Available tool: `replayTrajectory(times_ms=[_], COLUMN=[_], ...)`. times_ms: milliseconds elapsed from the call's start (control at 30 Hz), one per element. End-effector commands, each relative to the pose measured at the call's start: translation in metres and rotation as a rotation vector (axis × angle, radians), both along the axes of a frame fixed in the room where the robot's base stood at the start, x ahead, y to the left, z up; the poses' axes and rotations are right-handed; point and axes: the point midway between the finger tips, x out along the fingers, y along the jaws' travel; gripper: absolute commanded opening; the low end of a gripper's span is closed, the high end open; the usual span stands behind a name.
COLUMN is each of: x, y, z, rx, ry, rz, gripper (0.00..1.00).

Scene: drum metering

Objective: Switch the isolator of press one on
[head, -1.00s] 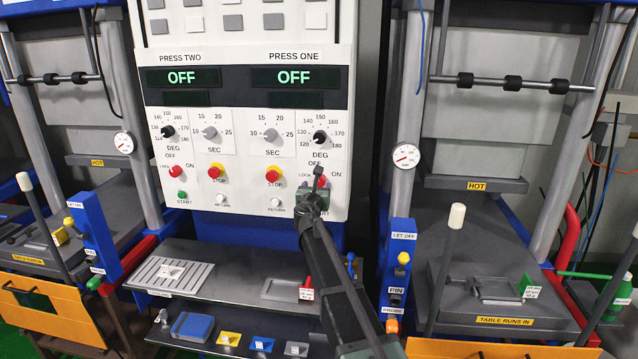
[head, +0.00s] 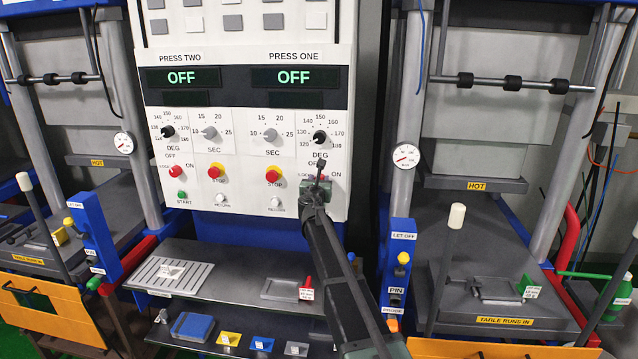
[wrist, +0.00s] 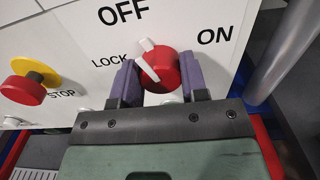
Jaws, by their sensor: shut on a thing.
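The isolator of press one is a red knob (wrist: 160,72) with a white pointer, seen in the wrist view on the white panel. Its pointer leans up and left, toward the OFF mark. LOCK is printed to its left and ON to its right. My gripper (wrist: 161,82) has its two purple fingers on either side of the knob and is shut on it. In the head view my gripper (head: 317,183) is at the lower right of the panel and hides the knob. The press one display (head: 294,77) reads OFF.
A red stop button on a yellow base (head: 273,175) is left of my gripper, with a white RETURN button (head: 275,203) below it. The DEG dial (head: 320,138) is just above. A grey shelf (head: 235,280) runs below the panel.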

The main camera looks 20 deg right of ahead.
Motion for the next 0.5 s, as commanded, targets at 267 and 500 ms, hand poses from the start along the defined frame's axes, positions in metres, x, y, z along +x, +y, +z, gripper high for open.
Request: replayTrajectory(times_ms=[267,500], x=[-0.0005,-0.0009], y=[-0.0003,-0.001], z=[-0.0001,-0.0003], rx=[0.073,0.227], ry=[-0.036,-0.112], rz=[-0.001,-0.001], gripper=[0.17,0.17])
